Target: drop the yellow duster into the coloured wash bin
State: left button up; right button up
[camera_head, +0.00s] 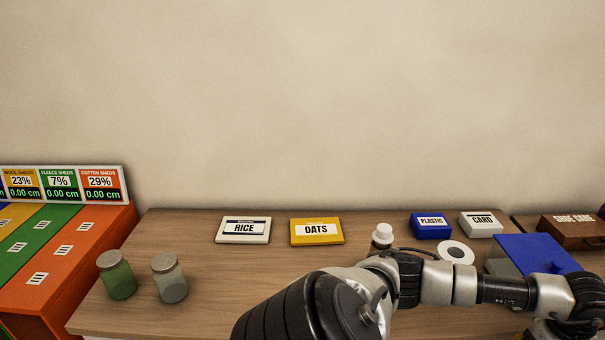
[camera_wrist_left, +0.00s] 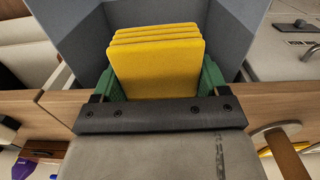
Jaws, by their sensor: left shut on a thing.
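The yellow duster (camera_wrist_left: 156,62), a folded stack of several layers, is between the green fingers of my left gripper (camera_wrist_left: 158,82) in the left wrist view. The gripper is shut on it. Around and beyond the duster are the grey-blue walls of an open container (camera_wrist_left: 232,38); I cannot tell how deep the duster is in it, or whether it is the coloured wash bin. In the head view my left arm reaches to the right edge, and its gripper and the duster do not show. My right gripper is not in view.
A blue panel (camera_head: 538,254) on a grey box stands beside my left arm. The wooden worktop (camera_head: 225,275) holds RICE (camera_head: 243,230) and OATS (camera_head: 317,232) boxes, PLASTIC (camera_head: 431,226) and CARD (camera_head: 481,224) boxes, a white roll (camera_head: 455,253) and two jars (camera_head: 169,278).

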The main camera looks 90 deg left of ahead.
pick_arm(q)
jog(key=o, duration=0.8)
jog(key=shift+o, duration=0.2)
notch_tip(320, 180, up, 11)
jog(key=shift+f+b, duration=0.1)
jog(key=shift+b, duration=0.6)
